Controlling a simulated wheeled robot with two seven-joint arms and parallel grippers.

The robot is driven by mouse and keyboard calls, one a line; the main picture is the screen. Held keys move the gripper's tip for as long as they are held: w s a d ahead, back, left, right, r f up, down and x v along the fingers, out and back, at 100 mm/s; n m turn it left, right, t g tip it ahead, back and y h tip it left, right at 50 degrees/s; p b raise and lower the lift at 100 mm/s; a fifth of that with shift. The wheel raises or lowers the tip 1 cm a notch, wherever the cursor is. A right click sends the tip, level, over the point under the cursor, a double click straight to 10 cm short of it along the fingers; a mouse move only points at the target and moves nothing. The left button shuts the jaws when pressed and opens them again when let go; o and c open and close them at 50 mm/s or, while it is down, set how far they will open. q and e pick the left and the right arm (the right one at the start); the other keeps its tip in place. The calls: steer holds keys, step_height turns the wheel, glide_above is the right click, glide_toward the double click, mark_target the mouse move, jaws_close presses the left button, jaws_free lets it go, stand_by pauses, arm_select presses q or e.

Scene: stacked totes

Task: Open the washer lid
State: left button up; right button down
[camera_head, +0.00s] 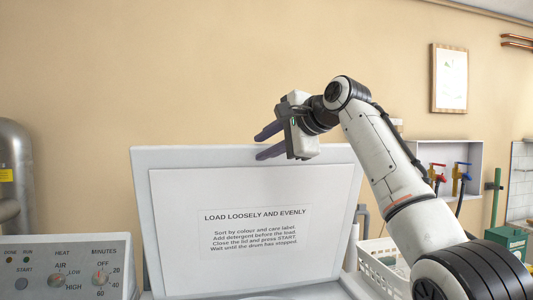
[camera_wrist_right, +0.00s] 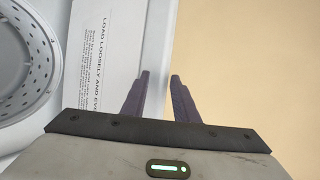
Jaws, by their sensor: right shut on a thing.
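The washer lid (camera_head: 180,215) stands raised and nearly upright in the head view, its inner side with the printed loading label facing me. My right gripper (camera_head: 258,147) is at the lid's top edge, right of its middle, with one dark finger above the edge and one lower against the lid. In the right wrist view the gripper (camera_wrist_right: 160,76) has the lid's edge between its two fingers, and it is shut on the lid. The perforated drum (camera_wrist_right: 42,72) shows at the left of that view. My left gripper is not in view.
A dryer control panel (camera_head: 70,270) stands at the lower left, with a metal tank (camera_head: 14,165) behind it. A white basket (camera_head: 385,265) and a wall box with taps (camera_head: 447,160) are at the right. The wall above the lid is bare.

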steer(key=shift+w+f, duration=0.1)
steer(key=shift+f, duration=0.05)
steer(key=c, duration=1.7)
jaws_free()
steer(key=shift+o, duration=0.3)
steer(key=shift+d, duration=0.1)
steer(key=shift+s+d+b, duration=0.15)
steer(key=shift+s+b, duration=0.15)
steer(key=shift+b, duration=0.1)
steer(key=b+v, duration=0.3)
steer(key=v, duration=0.6)
steer(key=shift+s+r, duration=0.2)
steer(key=shift+r, duration=0.15)
